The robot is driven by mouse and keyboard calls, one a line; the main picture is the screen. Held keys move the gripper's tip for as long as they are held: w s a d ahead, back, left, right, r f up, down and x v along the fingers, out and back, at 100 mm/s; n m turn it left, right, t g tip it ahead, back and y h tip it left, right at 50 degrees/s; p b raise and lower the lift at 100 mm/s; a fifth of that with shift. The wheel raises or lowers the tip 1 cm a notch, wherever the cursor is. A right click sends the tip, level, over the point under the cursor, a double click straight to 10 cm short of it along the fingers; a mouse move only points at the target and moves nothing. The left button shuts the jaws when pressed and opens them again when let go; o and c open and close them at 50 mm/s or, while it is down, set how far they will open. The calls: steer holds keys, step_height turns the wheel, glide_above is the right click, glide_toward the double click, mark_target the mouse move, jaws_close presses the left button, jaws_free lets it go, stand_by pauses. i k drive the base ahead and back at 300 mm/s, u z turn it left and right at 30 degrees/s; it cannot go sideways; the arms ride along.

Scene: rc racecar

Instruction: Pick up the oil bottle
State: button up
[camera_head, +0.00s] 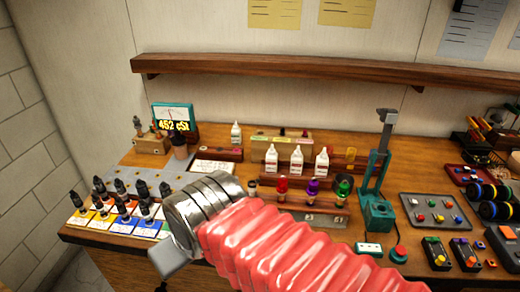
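Small white bottles with pointed caps stand upright on the workbench. Three are in a row on a wooden rack: left (271,159), middle (297,161) and right (322,162). One more white bottle (236,134) stands farther back to the left. Several dark-capped bottles (120,203) stand on coloured cards at the bench's left front. I cannot tell which is the oil bottle. My red ribbed arm crosses the lower middle. Its metal end and grey gripper (168,257) are at the bench's front left edge, apart from the white bottles. The fingers are mostly hidden.
Red (282,187), purple (312,189) and green (343,189) vials stand in a front rack. A tall green press (377,185) stands right of them. A shelf (300,67) runs above. Trays and parts crowd the right.

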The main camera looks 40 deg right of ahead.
mark_target(297, 165)
steer(key=z, duration=1.7)
steer(key=k, duration=0.45)
steer(key=u, duration=0.05)
steer(key=i, duration=0.45)
